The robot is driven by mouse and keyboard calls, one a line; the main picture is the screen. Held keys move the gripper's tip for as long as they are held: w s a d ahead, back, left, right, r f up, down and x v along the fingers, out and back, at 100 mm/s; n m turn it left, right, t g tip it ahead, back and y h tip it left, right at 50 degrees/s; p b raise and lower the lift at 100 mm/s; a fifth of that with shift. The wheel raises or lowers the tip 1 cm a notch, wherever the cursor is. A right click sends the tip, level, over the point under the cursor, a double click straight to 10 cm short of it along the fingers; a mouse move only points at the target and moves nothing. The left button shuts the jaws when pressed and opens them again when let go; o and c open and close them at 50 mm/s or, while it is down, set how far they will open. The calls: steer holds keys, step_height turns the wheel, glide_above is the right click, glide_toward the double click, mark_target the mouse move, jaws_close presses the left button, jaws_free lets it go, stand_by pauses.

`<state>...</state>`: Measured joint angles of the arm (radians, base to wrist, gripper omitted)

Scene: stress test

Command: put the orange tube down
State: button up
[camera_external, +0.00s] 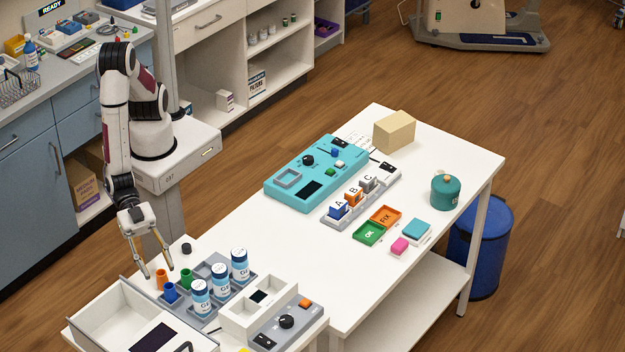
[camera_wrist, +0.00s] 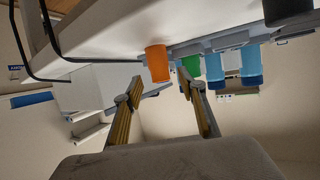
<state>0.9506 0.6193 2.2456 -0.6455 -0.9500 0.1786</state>
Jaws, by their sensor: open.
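The orange tube (camera_external: 161,280) stands upright on the near left part of the white table, beside the blue tube (camera_external: 170,293) and the green tube (camera_external: 187,276). My gripper (camera_external: 157,270) is open above and around the orange tube's top in the external view, fingers pointing down. In the wrist view the orange tube (camera_wrist: 157,64) shows beyond and between my open fingertips (camera_wrist: 162,82), with no visible contact. The green tube (camera_wrist: 190,65) is just to its right there. Whether the orange tube's base is on the tabletop or in a tray slot is unclear.
A grey rack (camera_external: 238,289) with several blue-and-white bottles stands right of the tubes. A white open bin (camera_external: 118,308) is in front. The table's middle (camera_external: 290,235) has free room.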

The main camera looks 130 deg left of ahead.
mark_target(163, 278)
steer(key=shift+x, duration=1.6)
steer(key=c, duration=1.1)
steer(key=shift+r, duration=0.1)
step_height(163, 278, up, 10)
